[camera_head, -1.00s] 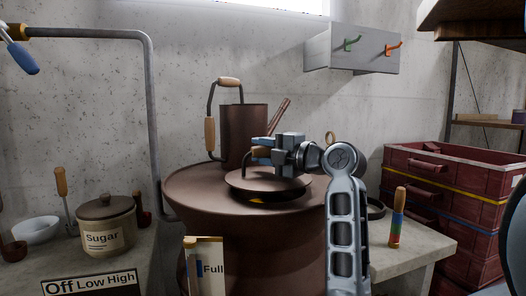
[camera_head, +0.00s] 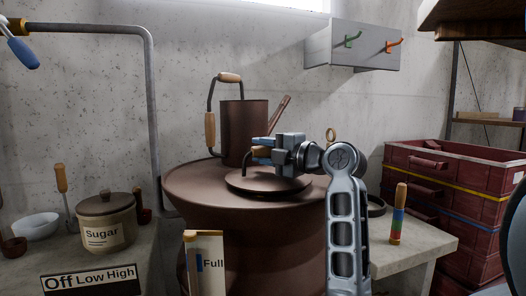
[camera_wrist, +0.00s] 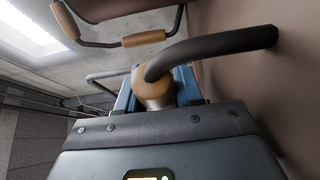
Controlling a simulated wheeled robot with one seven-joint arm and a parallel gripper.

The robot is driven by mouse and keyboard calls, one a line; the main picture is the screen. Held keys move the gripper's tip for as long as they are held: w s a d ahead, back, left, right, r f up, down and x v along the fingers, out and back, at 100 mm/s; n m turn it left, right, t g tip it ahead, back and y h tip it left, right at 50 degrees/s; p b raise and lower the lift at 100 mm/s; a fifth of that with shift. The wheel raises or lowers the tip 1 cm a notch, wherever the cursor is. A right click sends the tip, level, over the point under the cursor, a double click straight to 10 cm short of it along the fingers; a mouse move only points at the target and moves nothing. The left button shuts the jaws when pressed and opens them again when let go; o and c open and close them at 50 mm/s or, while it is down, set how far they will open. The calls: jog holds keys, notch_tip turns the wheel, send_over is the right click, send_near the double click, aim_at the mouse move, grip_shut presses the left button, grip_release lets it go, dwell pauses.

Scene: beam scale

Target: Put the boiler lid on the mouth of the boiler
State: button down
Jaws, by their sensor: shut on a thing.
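The boiler (camera_head: 205,185) is a wide brown metal vessel with a broad flat top. The boiler lid (camera_head: 268,186) is a brown disc with a handle, lying level on the boiler top. In the head view the boiler's mouth is hidden under it. My gripper (camera_head: 259,152) is shut on the lid's wooden handle grip. In the wrist view the grip (camera_wrist: 152,90) sits between the blue fingers, with the dark curved handle bar running to the lid surface at the right. I cannot tell whether the lid is fully seated.
A brown watering can (camera_head: 243,130) with wooden grips stands on the boiler top behind the lid. A sugar jar (camera_head: 106,222) is on the left counter, a striped-handled tool (camera_head: 398,214) on the right ledge. Red crates (camera_head: 450,185) stand at the right. A grey pipe (camera_head: 153,110) rises behind.

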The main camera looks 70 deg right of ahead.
jog(key=shift+f+b, duration=0.6)
dwell(0.3)
jog(key=c, duration=0.7)
grip_release()
jog(key=shift+o, duration=0.2)
jog(key=shift+f, duration=0.1)
jog(key=shift+s, duration=0.1)
jog(key=v, duration=0.7)
jog(key=shift+s+a, duration=0.15)
jog(key=shift+s, duration=0.1)
